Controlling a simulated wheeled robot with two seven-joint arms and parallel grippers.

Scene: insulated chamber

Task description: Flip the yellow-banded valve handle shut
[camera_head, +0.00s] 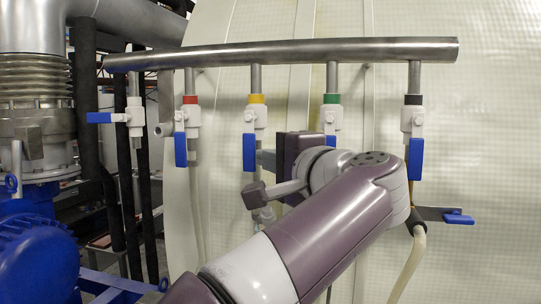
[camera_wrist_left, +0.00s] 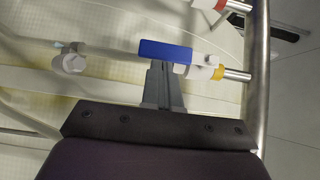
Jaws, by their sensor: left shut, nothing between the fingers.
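The yellow-banded valve has a yellow band (camera_head: 257,99) over a white body (camera_head: 256,117), below a horizontal metal pipe. Its blue handle (camera_head: 249,152) hangs straight down, in line with the vertical stub pipe. My left gripper (camera_head: 265,159) is just right of the handle's lower part, with its arm coming from below. In the left wrist view, the yellow band (camera_wrist_left: 219,72) and blue handle (camera_wrist_left: 165,50) are seen close up. The shut, empty fingers (camera_wrist_left: 160,68) reach the handle's near edge; whether they touch it I cannot tell. My right gripper is not in view.
Red-banded (camera_head: 190,99), green-banded (camera_head: 331,98) and black-banded (camera_head: 413,99) valves hang from the same pipe (camera_head: 290,52). A left-end valve has a sideways blue handle (camera_head: 99,118). Another blue handle (camera_head: 458,217) is low right. A pale curved wall stands behind.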

